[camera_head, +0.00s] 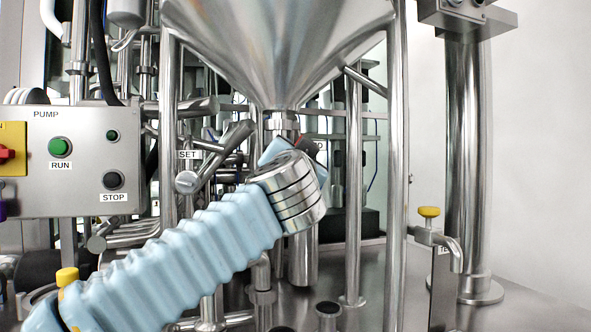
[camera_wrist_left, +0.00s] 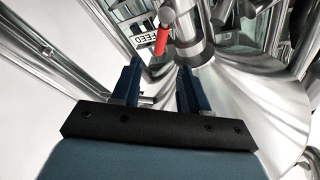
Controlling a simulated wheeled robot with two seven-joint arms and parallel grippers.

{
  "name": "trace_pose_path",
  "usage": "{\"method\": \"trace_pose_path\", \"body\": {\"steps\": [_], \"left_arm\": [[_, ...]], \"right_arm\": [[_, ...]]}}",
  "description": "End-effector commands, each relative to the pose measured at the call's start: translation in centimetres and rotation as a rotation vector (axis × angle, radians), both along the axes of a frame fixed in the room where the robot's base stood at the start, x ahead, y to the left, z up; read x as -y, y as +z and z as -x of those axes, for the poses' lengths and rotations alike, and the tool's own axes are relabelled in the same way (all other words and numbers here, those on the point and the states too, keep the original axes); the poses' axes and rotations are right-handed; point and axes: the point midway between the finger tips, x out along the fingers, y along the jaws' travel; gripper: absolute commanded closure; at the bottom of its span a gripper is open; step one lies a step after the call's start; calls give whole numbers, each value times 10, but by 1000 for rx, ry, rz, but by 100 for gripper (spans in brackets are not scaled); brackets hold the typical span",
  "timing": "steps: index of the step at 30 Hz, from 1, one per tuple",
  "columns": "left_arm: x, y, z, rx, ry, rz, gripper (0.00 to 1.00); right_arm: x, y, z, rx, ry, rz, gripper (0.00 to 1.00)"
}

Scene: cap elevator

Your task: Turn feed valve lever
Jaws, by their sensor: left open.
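The feed valve lever has a red grip (camera_wrist_left: 162,39), seen in the left wrist view beside a FEED label (camera_wrist_left: 132,47) and a steel valve body under the funnel outlet. My left gripper (camera_wrist_left: 158,76) is open, its two dark blue fingers apart with nothing between them. The red grip lies just beyond the fingertips, apart from them as far as I can tell. In the head view my left gripper is mostly hidden behind its own wrist, below the funnel outlet, and it covers most of the lever and label. My right gripper is not in view.
A large steel funnel (camera_head: 275,45) hangs above my left wrist, with frame posts on both sides. A pump panel (camera_head: 85,160) with RUN and STOP buttons stands at left. A SET valve (camera_head: 188,181) is close above my forearm. A yellow-topped tap (camera_head: 429,212) stands at right.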

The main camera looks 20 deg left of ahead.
Motion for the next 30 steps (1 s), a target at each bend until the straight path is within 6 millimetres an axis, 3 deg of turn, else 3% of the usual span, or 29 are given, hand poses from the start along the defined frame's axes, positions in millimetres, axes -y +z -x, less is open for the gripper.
{"method": "trace_pose_path", "body": {"steps": [3,7,17,19,20,23,30], "left_arm": [[5,-5,22,0,-1,0,56],[7,-8,35,0,0,1,56],[8,-8,40,0,0,0,56],[8,-9,38,3,0,2,66],[7,-9,36,10,0,6,71],[-3,-10,19,65,-4,43,71],[-33,-4,-39,330,-127,96,71]], "right_arm": [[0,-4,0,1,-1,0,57],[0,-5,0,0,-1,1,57],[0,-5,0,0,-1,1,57],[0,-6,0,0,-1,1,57],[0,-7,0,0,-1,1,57],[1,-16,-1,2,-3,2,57],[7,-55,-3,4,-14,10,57]]}}
